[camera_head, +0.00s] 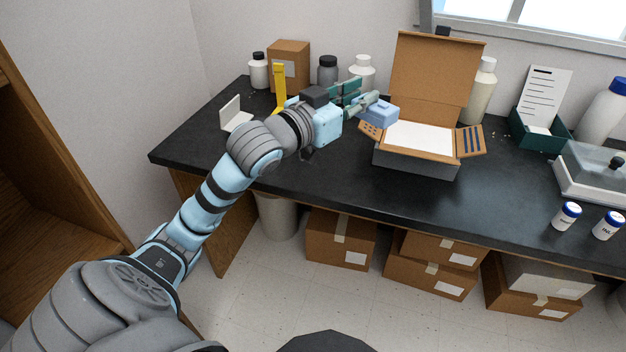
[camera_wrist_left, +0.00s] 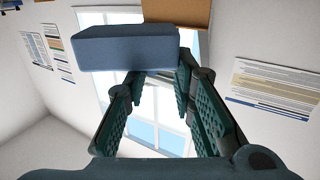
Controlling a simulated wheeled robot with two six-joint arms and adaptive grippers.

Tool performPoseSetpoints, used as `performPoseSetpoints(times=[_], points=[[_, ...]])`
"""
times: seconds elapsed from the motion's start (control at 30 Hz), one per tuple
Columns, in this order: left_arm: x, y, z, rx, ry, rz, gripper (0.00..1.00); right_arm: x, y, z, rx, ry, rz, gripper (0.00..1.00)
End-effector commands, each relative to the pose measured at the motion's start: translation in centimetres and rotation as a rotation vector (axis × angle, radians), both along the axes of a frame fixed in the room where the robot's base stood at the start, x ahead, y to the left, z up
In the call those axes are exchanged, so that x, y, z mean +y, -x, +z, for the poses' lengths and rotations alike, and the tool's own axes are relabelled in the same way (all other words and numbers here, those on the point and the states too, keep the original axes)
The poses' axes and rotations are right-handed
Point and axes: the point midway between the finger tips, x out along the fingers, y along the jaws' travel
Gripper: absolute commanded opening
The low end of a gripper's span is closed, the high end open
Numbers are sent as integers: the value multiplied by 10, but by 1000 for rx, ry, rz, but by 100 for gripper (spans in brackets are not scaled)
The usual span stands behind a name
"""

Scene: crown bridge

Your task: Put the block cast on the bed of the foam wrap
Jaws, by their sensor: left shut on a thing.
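The block cast is a blue block (camera_head: 381,112); it also shows in the left wrist view (camera_wrist_left: 125,50) across the fingertips. My left gripper (camera_head: 368,104) is shut on it and holds it at the left side of the open cardboard box, near the box's left flap. The gripper's green fingers (camera_wrist_left: 160,80) show in the left wrist view. The foam wrap shows as a white bed (camera_head: 420,136) inside the box, with nothing seen on it. I cannot tell how high the block is above it. My right gripper is not in view.
The box's raised lid (camera_head: 437,75) stands behind the bed, and its right flap (camera_head: 470,141) sticks out. A yellow stand (camera_head: 280,86), a white bottle (camera_head: 362,72) and a tall bottle (camera_head: 480,92) stand behind. The dark counter (camera_head: 320,180) is clear in front.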

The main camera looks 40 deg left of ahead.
Motion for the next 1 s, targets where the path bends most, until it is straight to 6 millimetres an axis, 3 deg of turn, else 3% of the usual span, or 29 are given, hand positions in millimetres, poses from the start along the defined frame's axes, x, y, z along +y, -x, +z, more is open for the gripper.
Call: performPoseSetpoints(times=[0.1, 0.2, 0.4, 1.0], points=[[50, -29, -3, 1, 2, 167, 0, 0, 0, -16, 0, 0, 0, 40], [90, -41, -15, 5, -1, 299, 0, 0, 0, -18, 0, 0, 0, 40], [133, -43, -44, 1, -5, 450, 0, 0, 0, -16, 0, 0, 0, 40], [138, -41, -48, -2, -3, 475, 0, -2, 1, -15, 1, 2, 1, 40]])
